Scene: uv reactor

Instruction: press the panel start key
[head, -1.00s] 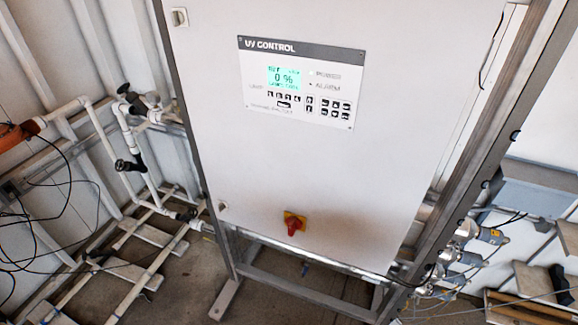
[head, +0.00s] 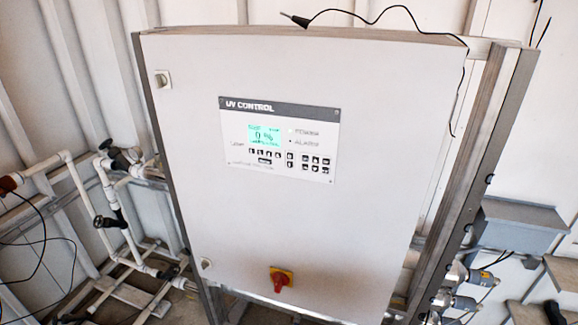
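The UV control panel (head: 278,140) is on the upper front of a large white cabinet (head: 330,225). It has a dark title strip, a lit green display (head: 269,137) that appears to read 0 %, and POWER and ALARM labels with small dots beside them. Below the display are small black keys (head: 266,153), with another block of keys (head: 315,163) to the right. The key markings are too small to read, so I cannot tell which is the start key. Neither of my grippers is in view.
A red rotary switch on a yellow plate (head: 281,279) sits low on the cabinet door. White pipes with black valves (head: 108,221) stand at the left. A grey box (head: 520,226) and metal fittings (head: 455,300) are at the right. A black cable (head: 385,12) lies over the cabinet's top.

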